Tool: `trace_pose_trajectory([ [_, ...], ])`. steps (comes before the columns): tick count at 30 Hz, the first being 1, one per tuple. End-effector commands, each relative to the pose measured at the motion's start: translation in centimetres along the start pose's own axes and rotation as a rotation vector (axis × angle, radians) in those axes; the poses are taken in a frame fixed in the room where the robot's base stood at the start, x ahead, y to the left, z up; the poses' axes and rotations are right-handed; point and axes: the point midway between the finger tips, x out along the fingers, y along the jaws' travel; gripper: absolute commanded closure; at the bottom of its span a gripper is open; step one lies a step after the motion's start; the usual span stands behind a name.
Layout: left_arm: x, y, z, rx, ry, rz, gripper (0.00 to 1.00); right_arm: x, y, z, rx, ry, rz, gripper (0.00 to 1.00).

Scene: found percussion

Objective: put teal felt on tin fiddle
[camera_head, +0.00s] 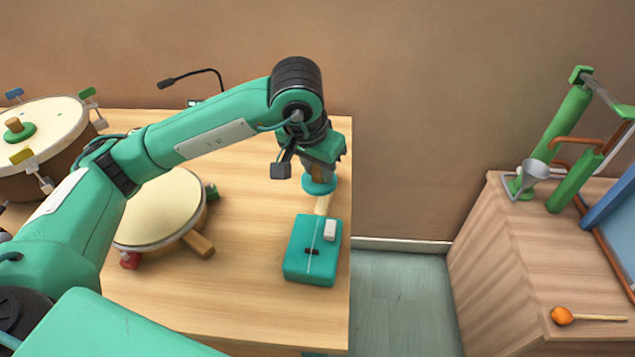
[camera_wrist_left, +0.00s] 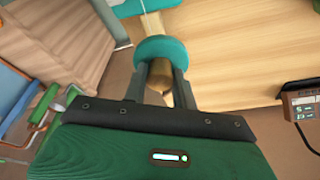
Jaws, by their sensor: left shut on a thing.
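My left gripper (camera_head: 318,170) is shut on the wooden grip of the teal felt (camera_head: 319,186), a thick teal disc, and holds it at the table's right side. The felt also shows between the fingers in the left wrist view (camera_wrist_left: 162,49). The tin fiddle (camera_head: 311,262) is a teal box with a pale wooden neck and a white block on top. It lies just in front of the felt in the head view, and the felt overlaps the neck's far end. I cannot tell whether they touch. My right gripper is not in view.
A round drum (camera_head: 160,212) lies on the wooden table (camera_head: 245,305) left of the fiddle. A larger drum (camera_head: 50,120) stands at far left. A thin black microphone (camera_head: 190,76) is behind. A gap separates the right cabinet (camera_head: 500,270), holding an orange mallet (camera_head: 562,316) and a funnel (camera_head: 533,172).

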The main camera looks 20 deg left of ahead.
Motion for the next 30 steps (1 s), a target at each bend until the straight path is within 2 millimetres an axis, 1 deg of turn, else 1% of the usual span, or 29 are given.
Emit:
trace_pose_trajectory([
  [5,1.1,0.0,0.3,0.0,-0.001,-0.001,0.95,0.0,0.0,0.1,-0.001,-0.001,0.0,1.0],
  [12,4.1,0.0,1.2,-0.001,-0.002,-0.001,0.95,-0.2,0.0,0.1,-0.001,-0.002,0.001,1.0],
  [18,4.2,0.0,1.2,0.0,0.001,-0.001,0.95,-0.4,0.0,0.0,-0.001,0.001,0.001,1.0],
  [22,4.4,0.0,1.2,0.0,0.001,-0.001,0.95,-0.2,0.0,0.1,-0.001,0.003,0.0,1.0],
  [25,4.5,0.0,1.2,0.0,0.001,-0.001,0.95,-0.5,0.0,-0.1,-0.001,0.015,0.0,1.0],
  [26,4.5,0.0,1.2,0.0,0.001,-0.001,0.71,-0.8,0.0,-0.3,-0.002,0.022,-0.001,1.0],
  [27,4.4,0.0,1.2,0.0,0.001,-0.001,0.63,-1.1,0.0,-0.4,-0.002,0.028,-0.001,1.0],
  [29,4.4,0.0,1.2,0.0,0.001,-0.001,0.51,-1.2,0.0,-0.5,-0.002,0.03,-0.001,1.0],
  [30,4.4,0.0,1.2,0.0,0.001,-0.001,0.51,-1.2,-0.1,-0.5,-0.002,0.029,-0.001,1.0],
])
